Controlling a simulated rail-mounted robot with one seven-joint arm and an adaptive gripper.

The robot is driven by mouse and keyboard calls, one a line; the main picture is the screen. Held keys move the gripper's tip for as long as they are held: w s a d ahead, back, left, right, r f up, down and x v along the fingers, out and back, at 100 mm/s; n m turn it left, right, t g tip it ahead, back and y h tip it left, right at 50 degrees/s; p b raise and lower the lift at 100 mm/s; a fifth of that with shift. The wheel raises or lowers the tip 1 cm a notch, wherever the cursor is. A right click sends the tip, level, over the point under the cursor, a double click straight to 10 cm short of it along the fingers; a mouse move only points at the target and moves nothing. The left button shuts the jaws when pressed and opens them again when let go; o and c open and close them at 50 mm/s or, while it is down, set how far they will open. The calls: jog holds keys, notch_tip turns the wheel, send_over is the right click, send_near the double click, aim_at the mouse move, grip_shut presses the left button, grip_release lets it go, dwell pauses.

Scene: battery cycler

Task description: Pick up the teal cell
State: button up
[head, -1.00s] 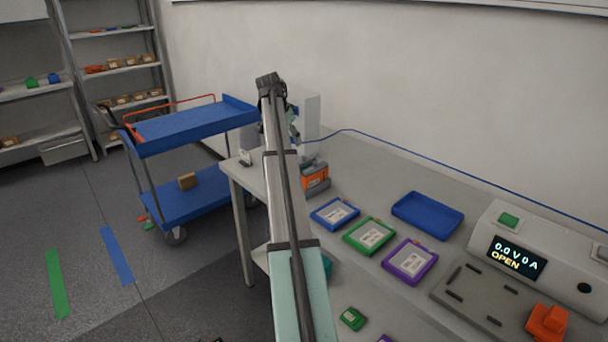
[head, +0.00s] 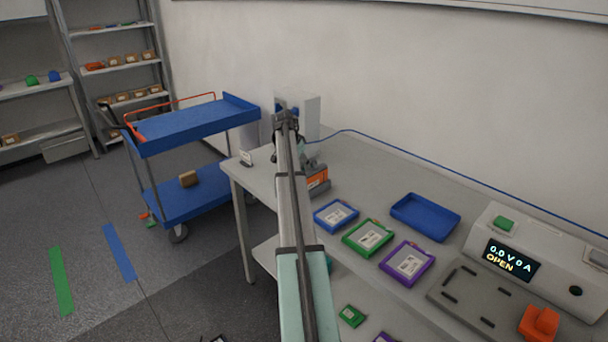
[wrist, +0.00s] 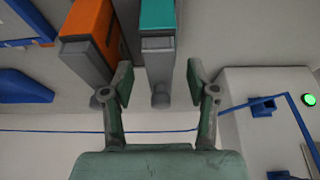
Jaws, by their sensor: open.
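The teal cell (wrist: 157,15) is at the top of the wrist view, with a grey block-like part (wrist: 158,62) just below it in the picture. My gripper (wrist: 160,78) is open. Its two fingers are apart, one on each side of the grey part in the picture, and nothing is gripped. I cannot tell how far the fingertips are from the cell in depth. In the head view my arm hides the teal cell, and the gripper is small and partly hidden at the bench's far end.
An orange cell (wrist: 86,22) stands close left of the teal one, also in the head view (head: 317,180). A white box with a green light (wrist: 309,100) is at the right. Blue, green and purple trays (head: 336,215) and a cycler (head: 540,255) line the bench.

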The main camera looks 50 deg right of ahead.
jog(key=p+x, duration=0.1)
jog(key=x, duration=0.2)
jog(key=shift+d+f, duration=0.1)
jog(key=shift+d, duration=0.05)
grip_shut()
